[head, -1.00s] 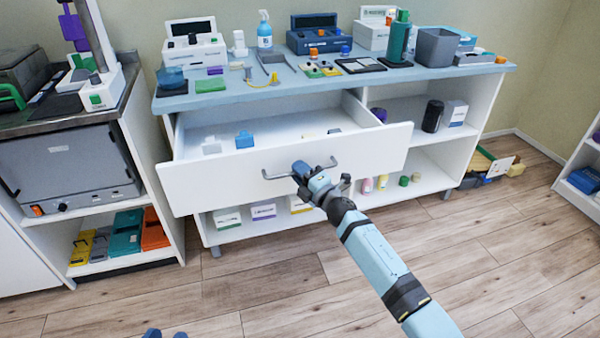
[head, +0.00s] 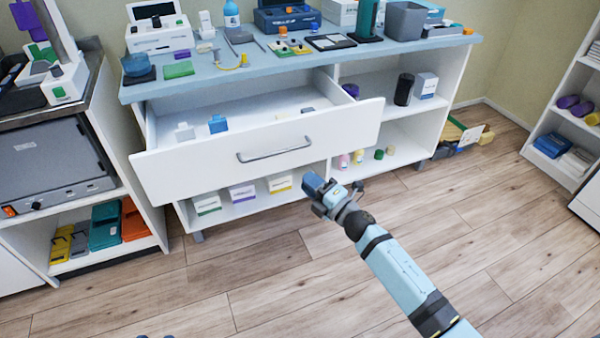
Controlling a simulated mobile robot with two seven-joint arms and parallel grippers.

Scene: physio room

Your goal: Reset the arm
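My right arm comes in from the lower right, and its gripper (head: 316,186) is in front of the cabinet, below and to the right of the drawer handle (head: 274,150). It is apart from the handle. The fingertips point away from me, so I cannot tell whether it is open or shut. The white drawer (head: 190,178) stands pulled out, with a blue item (head: 218,124) and a white item (head: 185,131) inside. Only a small dark piece, possibly of my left arm, shows at the bottom edge; the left gripper itself does not show.
The blue countertop (head: 215,78) holds devices, bottles and small boxes. Open shelves under it hold boxes and rollers. A metal-fronted unit (head: 55,165) stands at the left, a white shelf (head: 560,125) at the right. The wooden floor (head: 270,285) in front is clear.

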